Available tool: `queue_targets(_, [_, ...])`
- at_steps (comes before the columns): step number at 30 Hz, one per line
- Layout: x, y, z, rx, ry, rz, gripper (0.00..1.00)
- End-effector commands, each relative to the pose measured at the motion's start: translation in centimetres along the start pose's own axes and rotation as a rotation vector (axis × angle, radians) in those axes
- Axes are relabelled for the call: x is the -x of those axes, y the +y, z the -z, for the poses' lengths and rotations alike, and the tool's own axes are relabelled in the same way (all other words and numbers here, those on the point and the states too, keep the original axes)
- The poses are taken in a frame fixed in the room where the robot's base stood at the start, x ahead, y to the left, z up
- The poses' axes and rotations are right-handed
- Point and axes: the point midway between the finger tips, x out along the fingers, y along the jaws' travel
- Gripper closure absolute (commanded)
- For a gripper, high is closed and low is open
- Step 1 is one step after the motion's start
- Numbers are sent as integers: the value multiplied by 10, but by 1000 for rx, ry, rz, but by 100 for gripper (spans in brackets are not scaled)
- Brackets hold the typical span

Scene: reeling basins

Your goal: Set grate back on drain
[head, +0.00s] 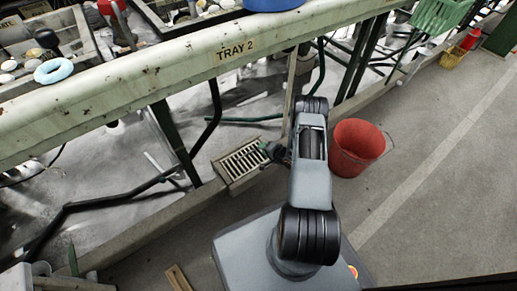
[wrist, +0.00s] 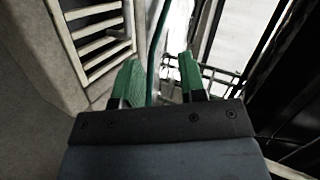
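A pale slotted grate (head: 243,161) lies at floor level in a light frame beside the kerb, left of my arm in the head view. Dark gaps show between its bars. Its slotted end also shows at the upper left of the wrist view (wrist: 100,36). I cannot tell whether it sits flush in the drain, and no separate drain opening is visible. My gripper (wrist: 160,68) has two green fingers spread apart with nothing between them. In the head view my gripper (head: 270,151) is just right of the grate, partly hidden by my arm.
A red bucket (head: 357,147) stands on the floor close to the right of my arm. The long rail marked TRAY 2 (head: 160,72) runs above, with green legs and hoses below.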

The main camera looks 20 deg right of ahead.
Motion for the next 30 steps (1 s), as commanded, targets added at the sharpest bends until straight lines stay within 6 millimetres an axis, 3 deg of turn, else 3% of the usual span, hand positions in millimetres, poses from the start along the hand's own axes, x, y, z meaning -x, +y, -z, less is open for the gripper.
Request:
queue_targets(1, [-1, -29, 16, 95, 28, -48, 62])
queue_targets(6, [16, -118, 48, 399, 117, -290, 62])
queue_targets(11, [59, -198, 46, 611, 139, -510, 62])
queue_targets(15, [112, -255, 17, 740, 87, -672, 62])
queue_targets(19, [166, -290, -28, 824, -22, -777, 62])
queue_targets(24, [228, -310, -92, 907, -214, -830, 62])
queue_targets(30, [278, -313, -147, 976, -407, -818, 62])
